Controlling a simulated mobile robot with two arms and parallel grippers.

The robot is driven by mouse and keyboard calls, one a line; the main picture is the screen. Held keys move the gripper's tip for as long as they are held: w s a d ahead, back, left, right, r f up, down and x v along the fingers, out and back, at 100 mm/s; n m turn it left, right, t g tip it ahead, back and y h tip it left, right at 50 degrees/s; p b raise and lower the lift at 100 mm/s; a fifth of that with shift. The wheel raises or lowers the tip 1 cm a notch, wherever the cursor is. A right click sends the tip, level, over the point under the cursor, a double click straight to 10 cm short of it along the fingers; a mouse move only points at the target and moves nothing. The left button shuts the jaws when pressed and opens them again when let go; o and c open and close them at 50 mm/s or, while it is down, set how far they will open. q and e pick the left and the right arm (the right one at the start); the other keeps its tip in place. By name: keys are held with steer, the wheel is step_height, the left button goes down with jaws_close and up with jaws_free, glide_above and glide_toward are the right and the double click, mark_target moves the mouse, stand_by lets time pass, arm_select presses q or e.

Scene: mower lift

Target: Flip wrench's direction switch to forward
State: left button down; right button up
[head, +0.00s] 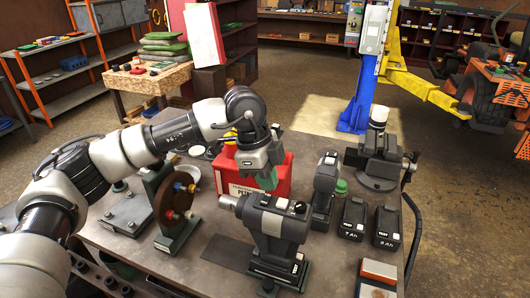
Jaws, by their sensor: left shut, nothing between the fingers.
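The grey and black impact wrench (268,222) stands upright on the workbench in the head view, its nose pointing left and its battery base toward the front. Its direction switch is too small to make out. My left gripper (267,181) comes in from the left and points down, shut and empty, above and behind the wrench's body, in front of the red petrol can (282,178). I cannot tell whether its tips touch anything. A second grey power tool (325,183) stands just right of the wrench. My right gripper is not in view.
Two dark batteries (353,217) stand on the workbench (330,262) to the right of the wrench. A vise-like device (378,160) is behind them. A brown wheel on a stand (168,205) is on the left. An orange and white block (379,272) lies at the front right.

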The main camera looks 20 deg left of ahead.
arm_select(q)
steer(key=shift+f, duration=0.5)
steer(key=shift+f+b, duration=0.6)
steer(key=shift+b, duration=0.15)
steer(key=shift+r+p, duration=0.25)
steer(key=shift+p, duration=0.05)
steer(key=shift+s, duration=0.15)
steer(key=shift+s+r, duration=0.4)
steer(key=shift+s, duration=0.15)
steer(key=shift+w, duration=0.1)
